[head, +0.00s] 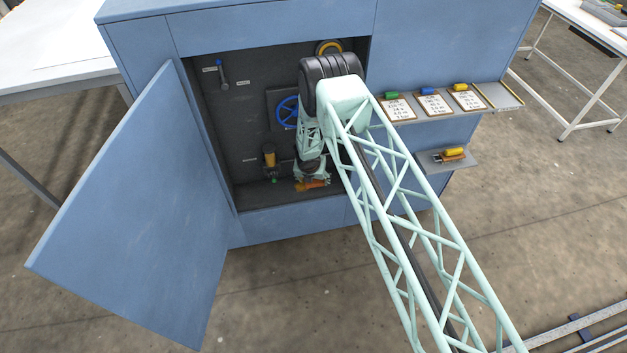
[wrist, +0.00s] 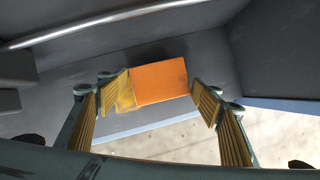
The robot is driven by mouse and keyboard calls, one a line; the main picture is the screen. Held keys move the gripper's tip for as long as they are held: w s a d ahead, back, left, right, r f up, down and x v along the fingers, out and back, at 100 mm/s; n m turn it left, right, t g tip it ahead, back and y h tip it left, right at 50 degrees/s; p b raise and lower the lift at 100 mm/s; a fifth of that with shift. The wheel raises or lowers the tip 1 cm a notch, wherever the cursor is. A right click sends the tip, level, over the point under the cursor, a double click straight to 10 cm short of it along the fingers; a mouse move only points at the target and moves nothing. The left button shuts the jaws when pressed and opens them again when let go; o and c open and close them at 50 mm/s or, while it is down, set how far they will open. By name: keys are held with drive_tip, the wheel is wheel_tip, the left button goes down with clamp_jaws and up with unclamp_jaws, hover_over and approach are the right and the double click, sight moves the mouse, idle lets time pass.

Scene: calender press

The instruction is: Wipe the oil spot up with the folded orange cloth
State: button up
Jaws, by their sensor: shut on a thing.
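The folded orange cloth (wrist: 160,80) is between the yellow-padded fingers of my gripper (wrist: 161,92) in the wrist view. My gripper is shut on it. In the head view the cloth (head: 312,185) shows as a small orange patch below my gripper, low in the open cabinet near its floor. I cannot tell whether the cloth presses on the floor. A yellowish-brown patch (wrist: 125,97) shows at the cloth's left edge in the wrist view. It may be part of the oil spot, but the left finger partly covers it. No clear oil spot shows in the head view.
A blue door (head: 130,200) stands open at the left. Inside the cabinet are a blue handwheel (head: 287,112), a lever (head: 222,73) and an amber cup (head: 269,156) left of my gripper. A metal rod (wrist: 130,17) crosses the wrist view. Shelves with cards (head: 433,103) are outside at right.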

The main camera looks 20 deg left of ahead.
sight(299, 185)
drive_tip(key=shift+f+b, duration=0.4)
drive_tip(key=shift+f, duration=0.1)
drive_tip(key=shift+a, duration=0.1)
idle(0.4)
drive_tip(key=shift+s+a+r+b, duration=0.1)
drive_tip(key=shift+s+a+b, duration=0.05)
drive_tip(key=shift+s+a, duration=0.45)
drive_tip(key=shift+s+a+r+b, duration=0.15)
drive_tip(key=shift+s+a, duration=0.2)
drive_tip(key=shift+a, duration=0.45)
drive_tip(key=shift+f, duration=0.1)
drive_tip(key=shift+s+a+f+b, duration=0.1)
drive_tip(key=shift+s+a+b, duration=0.1)
drive_tip(key=shift+s+a, duration=0.45)
drive_tip(key=shift+s+a+f+b, duration=0.15)
drive_tip(key=shift+s+a, duration=0.15)
drive_tip(key=shift+a, duration=0.5)
drive_tip(key=shift+s+a, duration=0.15)
